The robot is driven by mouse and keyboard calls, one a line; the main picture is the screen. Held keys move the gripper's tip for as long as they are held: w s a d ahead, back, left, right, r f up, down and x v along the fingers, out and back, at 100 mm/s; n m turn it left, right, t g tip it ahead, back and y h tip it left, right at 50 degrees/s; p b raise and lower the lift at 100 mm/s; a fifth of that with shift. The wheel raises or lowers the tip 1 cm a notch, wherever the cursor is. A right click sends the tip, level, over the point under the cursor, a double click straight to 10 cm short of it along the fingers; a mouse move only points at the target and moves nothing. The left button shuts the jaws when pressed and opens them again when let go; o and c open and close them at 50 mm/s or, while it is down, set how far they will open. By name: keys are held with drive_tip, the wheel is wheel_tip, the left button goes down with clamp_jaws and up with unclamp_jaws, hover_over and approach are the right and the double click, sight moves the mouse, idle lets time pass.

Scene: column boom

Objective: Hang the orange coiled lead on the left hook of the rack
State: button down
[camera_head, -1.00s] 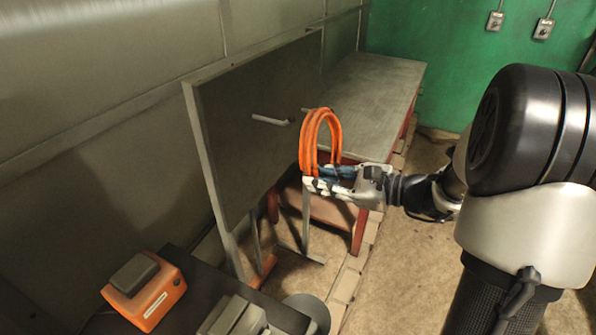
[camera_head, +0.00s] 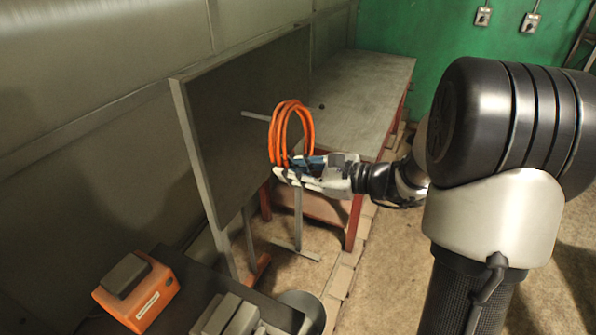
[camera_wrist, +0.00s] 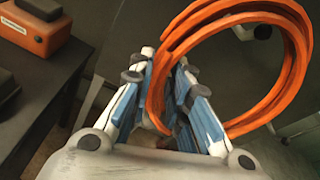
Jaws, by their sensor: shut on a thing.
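The orange coiled lead (camera_head: 307,122) stands up as a ring of several turns above my gripper (camera_head: 292,170). My gripper is shut on its lower part. In the wrist view the lead (camera_wrist: 297,65) passes between the blue-padded fingers of my gripper (camera_wrist: 165,62), and its loop opens to the right. The rack is a dark upright board (camera_head: 225,150) on legs. Its left hook (camera_head: 255,116) sticks out toward the lead, and its tip meets the lead's left edge in the head view. I cannot tell whether the tip is inside the loop. The other hook is mostly hidden behind the lead.
A grey-topped bench (camera_head: 365,85) with red legs stands behind the rack. A dark table (camera_head: 190,292) at the front left bears an orange box (camera_head: 150,300) and a grey device (camera_head: 232,318). The floor right of the bench is open.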

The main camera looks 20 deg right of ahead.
drive_tip(key=b+x, duration=0.2)
drive_tip(key=x, duration=0.5)
idle(0.8)
drive_tip(key=shift+a+f, duration=0.1)
idle(0.5)
drive_tip(key=c, duration=1.4)
unclamp_jaws()
drive_tip(key=shift+c, duration=0.2)
drive_tip(key=shift+f, duration=0.15)
